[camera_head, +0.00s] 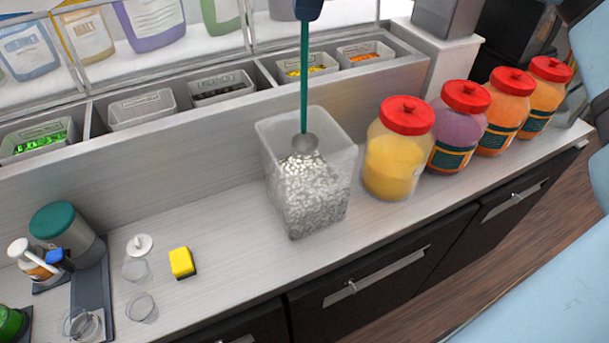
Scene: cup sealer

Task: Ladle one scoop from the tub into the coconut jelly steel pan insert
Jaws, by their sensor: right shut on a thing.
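The clear tub (254,150) stands on the counter and holds whitish-grey pieces heaped in its lower part. The ladle (304,80) has a long green handle and a round steel bowl. It hangs nearly upright, with its bowl inside the tub at the top of the pieces. My right gripper (307,10) is at the top edge, shut on the ladle's handle above the tub; its fingers are mostly cut off. The pan inserts sit in a raised rail; one (142,110) looks empty. Their labels are too small to read, so I cannot tell the coconut jelly one. My left gripper is out of view.
Several red-lidded jars (400,145) stand right of the tub. Other inserts hold green (40,141), dark (220,88), yellow (307,68) and orange (366,53) contents. A yellow sponge (181,262) and clear cups (141,307) lie left. Counter between sponge and tub is clear.

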